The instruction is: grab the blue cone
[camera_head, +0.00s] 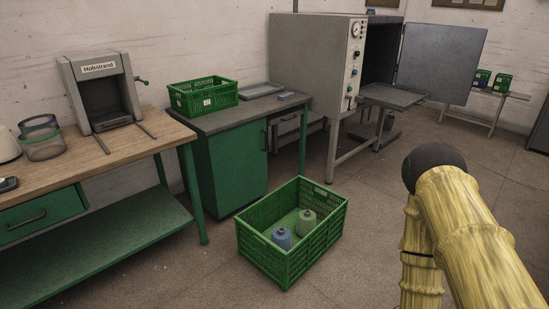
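A blue cone (282,238) of yarn stands upright inside a green crate (293,266) on the floor, near the middle of the view. A pale grey-green cone (306,222) stands beside it in the same crate, a little to the right and farther back. The crate is open at the top, and its near walls hide the lower crate floor. My arm shows at the lower right, in a yellow covering with a dark round joint. My gripper is not in view.
A wooden bench (124,147) with a grey machine (102,90) stands at left. A green cabinet (229,166) carries another green crate (203,96). A grey oven-like cabinet (310,62) with an open door stands behind. Floor (370,220) right of the crate is clear.

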